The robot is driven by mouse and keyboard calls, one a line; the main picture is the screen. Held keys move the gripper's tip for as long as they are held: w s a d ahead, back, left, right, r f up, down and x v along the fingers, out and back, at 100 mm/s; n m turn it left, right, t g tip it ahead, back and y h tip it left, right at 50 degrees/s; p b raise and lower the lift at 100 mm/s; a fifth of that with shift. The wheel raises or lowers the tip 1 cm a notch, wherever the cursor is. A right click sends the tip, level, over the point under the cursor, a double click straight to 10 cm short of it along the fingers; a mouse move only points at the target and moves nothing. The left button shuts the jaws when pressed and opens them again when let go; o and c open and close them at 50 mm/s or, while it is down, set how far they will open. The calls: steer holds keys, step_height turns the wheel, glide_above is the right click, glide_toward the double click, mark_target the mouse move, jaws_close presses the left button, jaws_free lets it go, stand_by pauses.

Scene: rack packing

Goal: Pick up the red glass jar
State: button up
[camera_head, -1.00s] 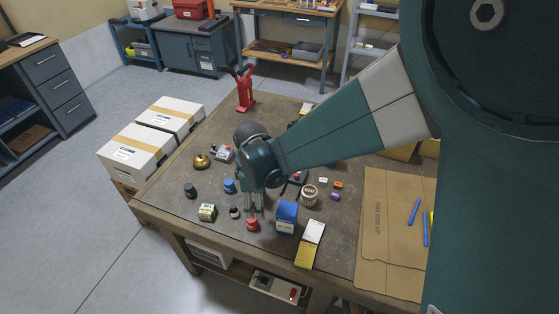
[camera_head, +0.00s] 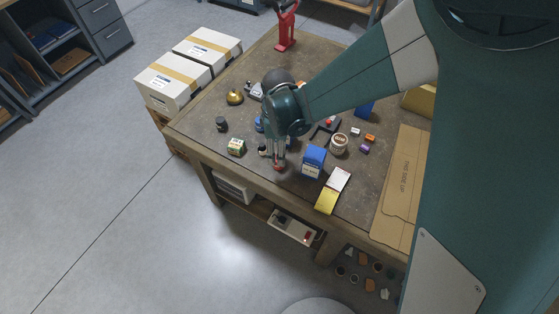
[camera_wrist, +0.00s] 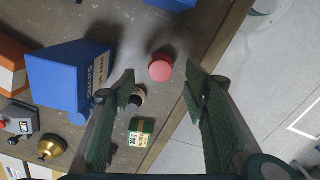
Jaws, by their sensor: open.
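The red jar (camera_wrist: 160,68) stands on the workbench close to its front edge; the wrist view shows its round pinkish-red top from above. In the head view the red jar (camera_head: 279,167) shows only in part, at my fingertips. My gripper (camera_head: 277,160) points down over it and is open. In the wrist view my gripper (camera_wrist: 163,84) has its two fingers spread, with the jar between and a little beyond the tips. Nothing is held.
A blue box (camera_head: 313,161) stands right of the jar. A small dark-capped jar (camera_wrist: 138,97) and a green box (camera_head: 236,147) are on its other side. A yellow-and-white box (camera_head: 333,190) lies near the bench edge. Bare bench (camera_head: 196,123) shows at the left.

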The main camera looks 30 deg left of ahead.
steer(key=shift+f, duration=0.25)
steer(key=shift+f, duration=0.15)
steer(key=shift+d+f+b, duration=0.1)
steer(key=shift+f+b, duration=0.3)
steer(key=shift+f, duration=2.05)
steer(key=c, duration=1)
steer(key=shift+r, duration=0.1)
steer(key=shift+r+p, duration=0.65)
steer(key=shift+r, duration=4.25)
